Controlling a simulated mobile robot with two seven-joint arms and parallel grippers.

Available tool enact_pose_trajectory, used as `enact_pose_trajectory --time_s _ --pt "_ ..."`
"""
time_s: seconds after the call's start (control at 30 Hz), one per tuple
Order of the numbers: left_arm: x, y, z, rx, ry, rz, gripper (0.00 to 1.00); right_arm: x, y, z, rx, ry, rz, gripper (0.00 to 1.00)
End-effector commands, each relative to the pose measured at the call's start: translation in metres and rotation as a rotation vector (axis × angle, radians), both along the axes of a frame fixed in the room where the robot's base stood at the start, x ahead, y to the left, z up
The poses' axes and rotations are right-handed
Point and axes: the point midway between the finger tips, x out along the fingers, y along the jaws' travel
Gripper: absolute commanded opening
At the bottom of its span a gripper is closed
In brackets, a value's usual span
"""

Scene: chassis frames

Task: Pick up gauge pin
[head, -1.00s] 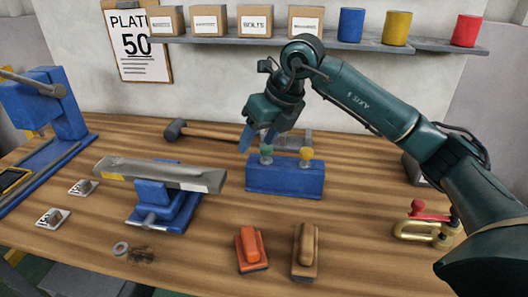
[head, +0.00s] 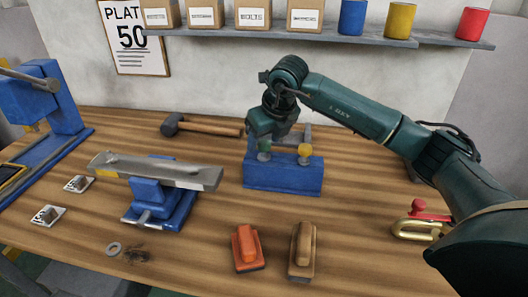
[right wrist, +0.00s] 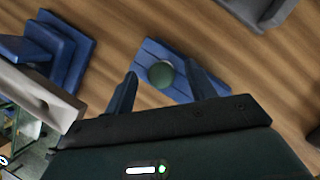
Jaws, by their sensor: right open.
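A blue block (head: 284,178) stands on the bench with two knobbed pins in its top. The green-knobbed gauge pin (head: 264,147) is at the left and the yellow-knobbed gauge pin (head: 305,151) at the right. My right gripper (head: 262,140) is low over the left end of the block, at the green knob. In the right wrist view the green knob (right wrist: 161,74) lies between the open fingers, over the blue block (right wrist: 150,52). I cannot tell whether they touch it. The yellow knob does not show there. My left gripper is not in view.
A vise with a metal bar (head: 160,172) stands left of the block. A hammer (head: 200,127) lies behind. Orange (head: 247,247) and brown (head: 302,250) handled blocks lie in front. A gold and red clamp (head: 424,222) is at the right. A shelf (head: 430,40) runs above.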

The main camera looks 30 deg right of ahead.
Motion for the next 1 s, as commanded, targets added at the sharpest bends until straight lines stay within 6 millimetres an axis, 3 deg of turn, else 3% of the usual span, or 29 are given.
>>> enact_pose_trajectory --time_s 0.2,0.47,1.0 --pt "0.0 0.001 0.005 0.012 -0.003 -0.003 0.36 0.01 0.001 -0.027 0.0 0.003 0.0 0.55" --pt "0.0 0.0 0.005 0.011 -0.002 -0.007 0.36 0.012 0.001 -0.031 0.0 0.0 0.001 0.55" --pt "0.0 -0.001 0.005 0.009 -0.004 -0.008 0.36 0.012 0.001 -0.031 0.0 0.0 0.0 0.13"
